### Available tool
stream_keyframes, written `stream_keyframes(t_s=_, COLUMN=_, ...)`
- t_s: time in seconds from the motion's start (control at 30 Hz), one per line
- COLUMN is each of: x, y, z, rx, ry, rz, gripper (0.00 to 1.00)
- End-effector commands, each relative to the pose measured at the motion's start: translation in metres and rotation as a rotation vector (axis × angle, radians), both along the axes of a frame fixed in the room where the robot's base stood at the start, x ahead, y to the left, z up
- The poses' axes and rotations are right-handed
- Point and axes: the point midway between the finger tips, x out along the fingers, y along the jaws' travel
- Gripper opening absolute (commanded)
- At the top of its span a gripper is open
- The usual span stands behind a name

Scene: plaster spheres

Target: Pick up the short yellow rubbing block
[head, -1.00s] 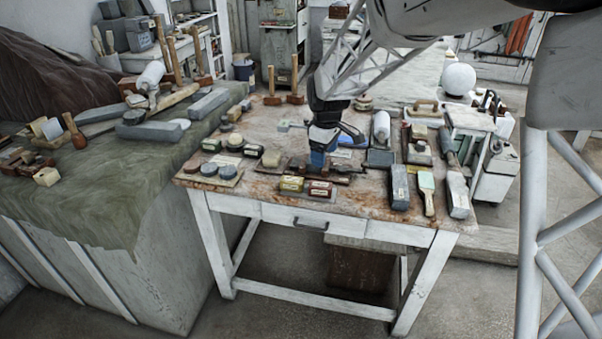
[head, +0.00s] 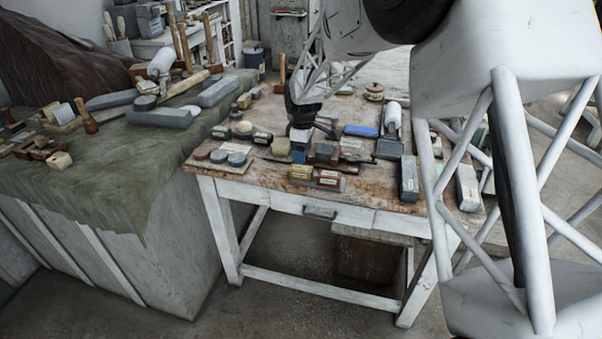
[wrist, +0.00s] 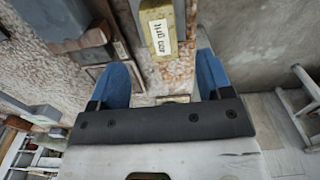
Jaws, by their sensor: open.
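The short yellow rubbing block (head: 301,171) lies near the front edge of the table, beside a red block (head: 329,179). My gripper (head: 299,154) is just behind the yellow block in the head view, its blue fingers pointing down. In the wrist view, a yellow block with a white printed label (wrist: 155,12) lies ahead, between the lines of the two fingers. My gripper (wrist: 164,66) is open there, with nothing held between its blue fingers. I cannot tell the exact height of the fingertips above the table.
A cream block (head: 281,146) and a grey block (head: 326,153) stand close to the fingers. Round discs on a board (head: 220,156) lie at the left. A long grey block (head: 409,180) lies to the right. The table's front edge (head: 320,200) is near.

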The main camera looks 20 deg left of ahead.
Motion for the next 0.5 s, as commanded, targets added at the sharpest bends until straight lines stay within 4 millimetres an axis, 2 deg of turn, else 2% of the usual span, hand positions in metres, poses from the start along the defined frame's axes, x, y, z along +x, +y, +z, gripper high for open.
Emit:
stream_keyframes(t_s=0.3, x=0.000, y=0.000, z=-0.023, rx=-0.001, ry=0.002, rz=0.000, gripper=0.72)
stream_keyframes(t_s=0.5, x=0.000, y=0.000, z=-0.025, rx=0.000, ry=0.000, rz=0.000, gripper=0.72)
